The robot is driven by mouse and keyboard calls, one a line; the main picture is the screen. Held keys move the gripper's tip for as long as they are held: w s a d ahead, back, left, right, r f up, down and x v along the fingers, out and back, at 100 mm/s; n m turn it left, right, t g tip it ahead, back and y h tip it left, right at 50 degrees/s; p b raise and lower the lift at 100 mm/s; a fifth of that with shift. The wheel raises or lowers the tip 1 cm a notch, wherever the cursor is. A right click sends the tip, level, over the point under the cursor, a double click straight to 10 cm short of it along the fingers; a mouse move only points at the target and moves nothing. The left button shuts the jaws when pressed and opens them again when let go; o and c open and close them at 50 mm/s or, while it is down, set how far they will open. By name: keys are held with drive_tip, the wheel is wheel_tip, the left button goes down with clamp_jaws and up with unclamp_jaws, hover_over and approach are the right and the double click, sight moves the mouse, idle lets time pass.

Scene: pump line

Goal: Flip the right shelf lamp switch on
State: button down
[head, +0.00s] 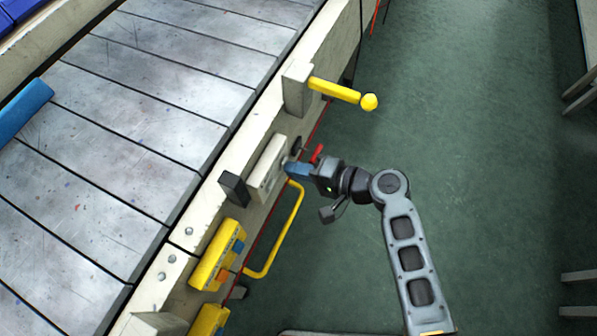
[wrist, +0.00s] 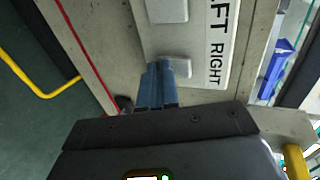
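The switch panel (wrist: 210,40) fills the upper middle of the wrist view, with "RIGHT" and part of another word ending in "FT" printed on it. A pale grey rocker switch (wrist: 177,66) sits beside the word RIGHT, and a second one (wrist: 167,11) is farther up. My gripper (wrist: 160,68) has its blue fingers together, with nothing seen between them. The fingertips are at the edge of the right switch and cover part of it; I cannot tell whether they touch. In the head view the panel (head: 267,166) is on the conveyor's side, with my gripper (head: 290,168) right against its front.
A yellow lever (head: 338,92) sticks out above the panel. A yellow bent handle (head: 289,235) and a yellow box (head: 212,262) are below it. A small red part (head: 317,152) is beside my gripper.

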drive_tip(key=f+y+b, duration=0.1)
drive_tip(key=b, duration=0.3)
drive_tip(key=shift+w+a+t+y+b, duration=0.1)
drive_tip(key=shift+a+t+y+b, duration=0.2)
drive_tip(key=shift+a+b, duration=0.1)
